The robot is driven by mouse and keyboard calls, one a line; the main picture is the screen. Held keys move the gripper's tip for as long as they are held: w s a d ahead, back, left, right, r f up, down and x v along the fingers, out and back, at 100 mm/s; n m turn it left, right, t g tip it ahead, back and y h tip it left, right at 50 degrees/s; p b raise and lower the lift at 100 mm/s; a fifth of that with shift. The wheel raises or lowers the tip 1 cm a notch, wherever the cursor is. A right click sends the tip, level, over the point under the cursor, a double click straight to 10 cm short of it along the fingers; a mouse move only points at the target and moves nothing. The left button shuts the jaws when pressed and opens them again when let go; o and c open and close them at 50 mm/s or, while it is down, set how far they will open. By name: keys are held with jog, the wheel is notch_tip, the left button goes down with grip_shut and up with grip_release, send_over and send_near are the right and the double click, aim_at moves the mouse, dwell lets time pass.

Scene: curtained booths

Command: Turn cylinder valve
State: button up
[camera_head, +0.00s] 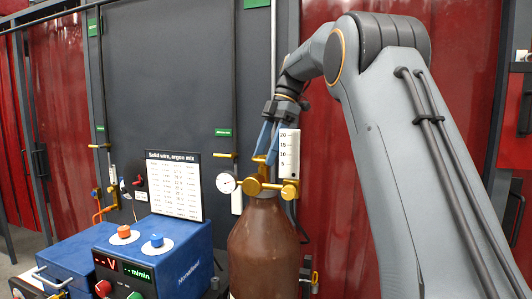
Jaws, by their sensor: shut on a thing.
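A brown gas cylinder (264,243) stands upright in the middle foreground, with a brass valve (256,187) on its neck. A white round gauge (226,182) is at the valve's left, and a flow tube with a numbered scale (289,152) rises at its right. My gripper (265,158) comes down from above with its blue fingers at the top of the valve. It is shut on the upper part of the valve. The fingers hide most of the part they grip, so its turn cannot be told.
A blue welding unit (185,262) with knobs and lit displays stands at the left. A settings chart (174,186) stands behind it. A dark wall panel (165,80) is behind the cylinder, with red curtains (340,160) to its sides. My arm covers the right.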

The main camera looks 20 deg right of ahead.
jog(key=o, duration=1.1)
jog(key=shift+b+v, duration=0.8)
jog(key=shift+v, duration=3.1)
